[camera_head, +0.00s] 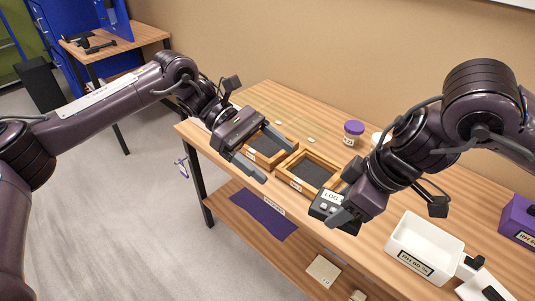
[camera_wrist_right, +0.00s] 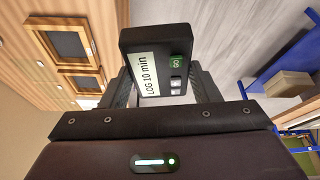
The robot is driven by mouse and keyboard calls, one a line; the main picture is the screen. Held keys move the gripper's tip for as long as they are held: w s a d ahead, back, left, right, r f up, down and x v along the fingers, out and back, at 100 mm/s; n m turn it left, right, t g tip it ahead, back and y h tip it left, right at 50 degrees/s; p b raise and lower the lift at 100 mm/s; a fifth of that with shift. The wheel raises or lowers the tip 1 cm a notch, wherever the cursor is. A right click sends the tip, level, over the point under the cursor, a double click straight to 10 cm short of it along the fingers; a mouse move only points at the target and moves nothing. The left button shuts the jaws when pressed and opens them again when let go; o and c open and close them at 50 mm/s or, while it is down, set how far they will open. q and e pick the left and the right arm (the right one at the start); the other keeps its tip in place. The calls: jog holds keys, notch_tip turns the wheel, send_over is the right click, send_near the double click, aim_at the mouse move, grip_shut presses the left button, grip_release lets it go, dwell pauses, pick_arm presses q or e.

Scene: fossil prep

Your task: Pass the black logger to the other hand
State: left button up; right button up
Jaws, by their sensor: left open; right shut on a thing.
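The black logger (camera_wrist_right: 157,62) is a dark box with a pale label reading "LOG 10 min" and small buttons. In the head view the logger (camera_head: 326,208) is held over the front edge of the table. My right gripper (camera_wrist_right: 165,85) is shut on it, with a finger on each side. My left gripper (camera_head: 256,163) is open and empty, to the left of the logger and apart from it, over the front of the table by the wooden trays.
Two wooden trays with dark inserts, a left one (camera_head: 293,152) and a right one (camera_head: 334,187), lie on the table (camera_head: 283,106). A purple-lidded jar (camera_head: 353,133) stands behind. A white bin (camera_head: 428,236) and a purple box (camera_head: 518,220) are at right. A lower shelf holds a purple cloth (camera_head: 262,214).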

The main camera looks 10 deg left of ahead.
aim_at(317, 196)
pick_arm(q)
jog(key=x, duration=1.2)
jog(key=shift+s+a, duration=0.1)
jog(key=c, duration=0.9)
jog(key=shift+c, duration=1.1)
pick_arm(e)
jog(key=o, duration=1.1)
